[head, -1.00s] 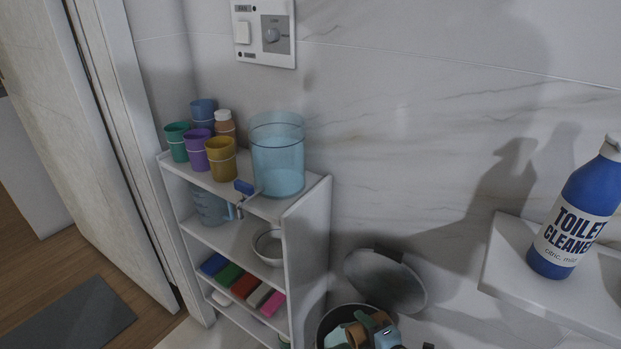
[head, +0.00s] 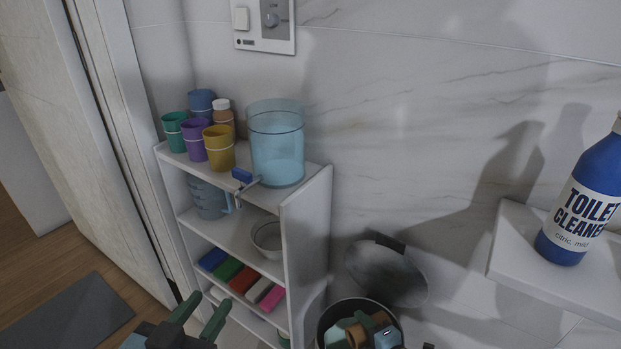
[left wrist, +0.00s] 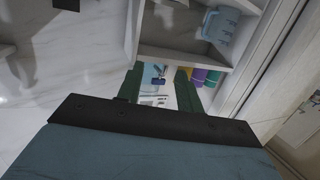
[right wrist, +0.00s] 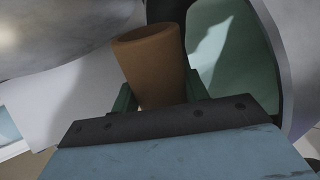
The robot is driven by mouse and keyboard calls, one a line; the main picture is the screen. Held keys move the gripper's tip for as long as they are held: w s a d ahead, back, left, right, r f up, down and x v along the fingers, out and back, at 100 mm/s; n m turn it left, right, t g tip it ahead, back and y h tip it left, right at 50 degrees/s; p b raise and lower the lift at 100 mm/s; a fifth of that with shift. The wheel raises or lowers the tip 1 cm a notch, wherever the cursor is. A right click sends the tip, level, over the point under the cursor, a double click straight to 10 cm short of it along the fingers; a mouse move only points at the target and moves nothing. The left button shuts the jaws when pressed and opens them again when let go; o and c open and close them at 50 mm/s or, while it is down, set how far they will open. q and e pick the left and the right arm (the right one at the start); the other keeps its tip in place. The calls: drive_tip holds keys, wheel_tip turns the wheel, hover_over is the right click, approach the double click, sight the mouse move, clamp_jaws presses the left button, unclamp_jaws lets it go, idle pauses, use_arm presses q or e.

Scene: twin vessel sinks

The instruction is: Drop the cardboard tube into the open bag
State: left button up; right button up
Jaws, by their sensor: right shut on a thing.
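In the right wrist view, my right gripper (right wrist: 158,92) is shut on a brown hollow cardboard tube (right wrist: 148,62), whose open end points away from my palm. The round bin (head: 323,320) stands open at the bottom of the head view, with brown and teal things (head: 358,333) inside its mouth. I cannot clearly make out my right gripper there. My left gripper (head: 200,318) is empty, with green fingers apart, in front of the shelf; it also shows in the left wrist view (left wrist: 158,88). I cannot make out a bag for certain.
A white shelf (head: 305,230) at centre left holds several cups, a blue water dispenser (head: 277,150), a jug (head: 208,200), a bowl (head: 266,238) and coloured blocks. A blue toilet cleaner bottle (head: 580,205) stands on a ledge (head: 515,250) at the right. The raised grey lid (head: 385,280) is behind the bin.

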drive_tip(key=o, duration=1)
drive_tip(key=shift+o, duration=0.2)
drive_tip(key=shift+s+d+r, duration=0.1)
drive_tip(key=shift+s, duration=0.15)
use_arm(q)
drive_tip(key=s+a+f+g+y+p, duration=0.3)
drive_tip(key=s+a+f+g+p, duration=0.1)
drive_tip(key=s+f+g, duration=0.7)
drive_tip(key=shift+s+a+f+n, duration=0.25)
drive_tip(key=shift+a+n, duration=0.15)
drive_tip(key=shift+a, duration=0.5)
use_arm(e)
drive_tip(key=v, duration=1.2)
drive_tip(key=shift+s+d, duration=0.2)
drive_tip(key=shift+s, duration=0.15)
